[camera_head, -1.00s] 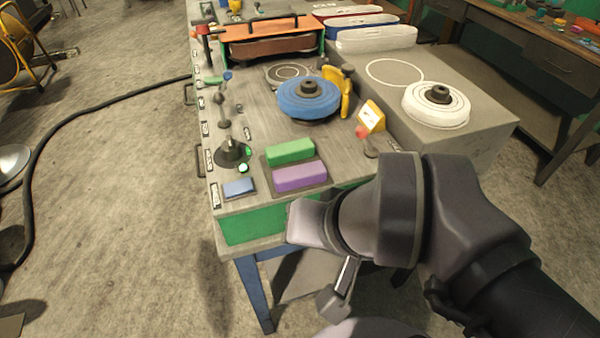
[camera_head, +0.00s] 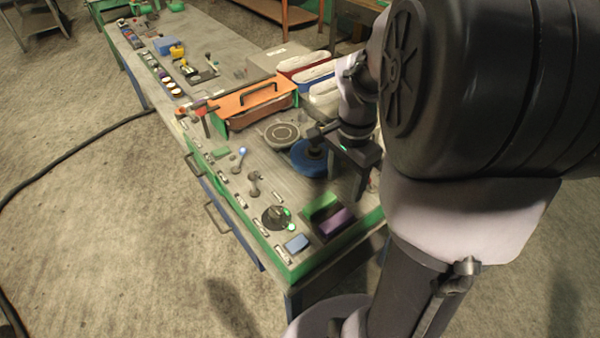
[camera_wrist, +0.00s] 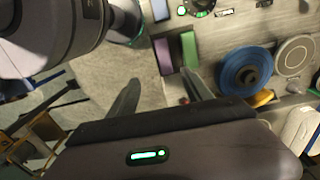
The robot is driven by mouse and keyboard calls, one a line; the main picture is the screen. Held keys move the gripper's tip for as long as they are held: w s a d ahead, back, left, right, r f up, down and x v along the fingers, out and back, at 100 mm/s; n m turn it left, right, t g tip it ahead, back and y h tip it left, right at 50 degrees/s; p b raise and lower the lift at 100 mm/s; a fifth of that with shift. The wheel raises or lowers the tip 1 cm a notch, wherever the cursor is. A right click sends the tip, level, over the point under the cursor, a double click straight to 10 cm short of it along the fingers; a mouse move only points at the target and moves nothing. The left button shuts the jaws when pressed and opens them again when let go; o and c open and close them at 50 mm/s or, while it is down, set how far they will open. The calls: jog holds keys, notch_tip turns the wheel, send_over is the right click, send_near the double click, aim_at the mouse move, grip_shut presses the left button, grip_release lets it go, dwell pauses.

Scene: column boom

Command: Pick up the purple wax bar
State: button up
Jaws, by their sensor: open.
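The purple wax bar (camera_head: 335,222) lies in a dark tray near the bench's front corner, beside a green bar (camera_head: 320,206). In the wrist view the purple bar (camera_wrist: 162,57) shows beyond the fingertips, with the green bar (camera_wrist: 189,48) to its right. My gripper (camera_wrist: 161,76) is open and empty, its two fingers apart. In the head view my gripper (camera_head: 338,165) hangs above the bench, over the area between the blue wheel and the bars, apart from the purple bar.
A blue wheel (camera_head: 309,160) stands behind the bars. A small blue block (camera_head: 297,243) and a dark round-based knob (camera_head: 276,217) are left of them. An orange-topped box (camera_head: 255,104) is farther back. My arm hides the bench's right side.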

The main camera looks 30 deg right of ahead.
jog(key=b, duration=0.4)
send_over(337, 219)
jog(key=f, duration=0.7)
jog(key=s+f, duration=0.1)
jog(key=f, duration=0.3)
jog(key=shift+a+f, duration=0.1)
jog(key=shift+a, duration=0.1)
jog(key=f, duration=0.2)
jog(key=f+b, duration=0.1)
jog(key=f, duration=0.1)
jog(key=w+f, duration=0.1)
jog(key=shift+d+f, duration=0.15)
jog(key=shift+f, duration=0.25)
jog(key=shift+r, duration=0.1)
grip_shut()
